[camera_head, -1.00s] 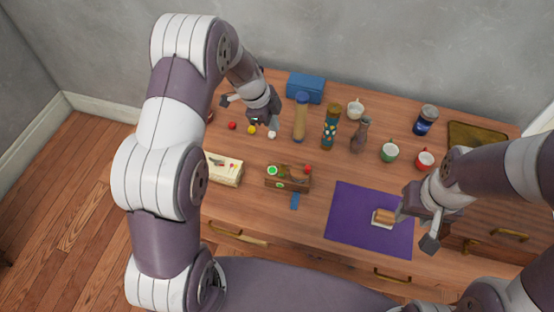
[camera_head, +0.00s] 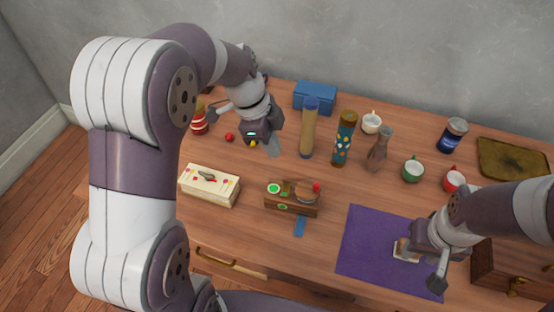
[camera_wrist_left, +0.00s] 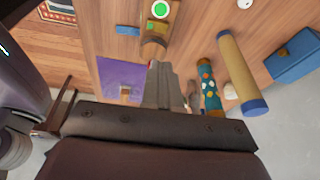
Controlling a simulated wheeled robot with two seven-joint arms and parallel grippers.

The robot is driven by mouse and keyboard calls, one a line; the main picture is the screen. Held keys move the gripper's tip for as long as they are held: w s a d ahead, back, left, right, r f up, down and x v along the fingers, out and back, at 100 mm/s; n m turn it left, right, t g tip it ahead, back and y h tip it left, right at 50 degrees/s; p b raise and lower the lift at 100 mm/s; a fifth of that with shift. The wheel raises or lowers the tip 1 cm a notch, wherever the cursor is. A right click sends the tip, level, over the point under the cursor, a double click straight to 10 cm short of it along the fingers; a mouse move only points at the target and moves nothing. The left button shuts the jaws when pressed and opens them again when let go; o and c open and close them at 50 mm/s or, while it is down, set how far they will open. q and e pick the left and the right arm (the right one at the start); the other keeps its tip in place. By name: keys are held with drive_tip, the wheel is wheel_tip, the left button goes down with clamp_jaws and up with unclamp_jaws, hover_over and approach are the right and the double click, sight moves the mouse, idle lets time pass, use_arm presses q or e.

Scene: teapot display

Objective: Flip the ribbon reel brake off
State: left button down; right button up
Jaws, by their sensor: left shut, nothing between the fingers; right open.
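The likely ribbon reel is a wooden box (camera_head: 291,206) with green round marks, a brown round part, a red knob and a blue strip (camera_head: 300,226) at its front. It also shows at the top of the left wrist view (camera_wrist_left: 155,38). I cannot make out which part is the brake. My left gripper (camera_head: 273,147) is shut and empty, in the air behind and a little left of the box, apart from it. Its shut fingers show in the left wrist view (camera_wrist_left: 161,85). My right gripper (camera_head: 408,243) is open over the purple mat, by a small block on a white base (camera_head: 405,254).
A cream box (camera_head: 209,187) stands left of the wooden box. Behind are a tan cylinder (camera_head: 308,130), a patterned teal cylinder (camera_head: 343,142), a brown vase (camera_head: 378,150), mugs and a blue box (camera_head: 315,97). The purple mat (camera_head: 365,245) lies right. Small balls lie near my left gripper.

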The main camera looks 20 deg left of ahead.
use_arm(q)
approach(285, 186)
drive_tip(key=x, duration=0.5)
drive_tip(key=shift+w+d+f+b, duration=0.15)
drive_tip(key=shift+d+b, duration=0.15)
drive_tip(key=shift+d, duration=0.15)
drive_tip(key=shift+f, duration=0.55)
drive_tip(key=shift+w+f+b, duration=0.15)
drive_tip(key=shift+f+b, duration=0.35)
drive_tip(key=shift+b, duration=0.35)
drive_tip(key=shift+r, duration=0.25)
drive_tip(key=shift+f, duration=0.1)
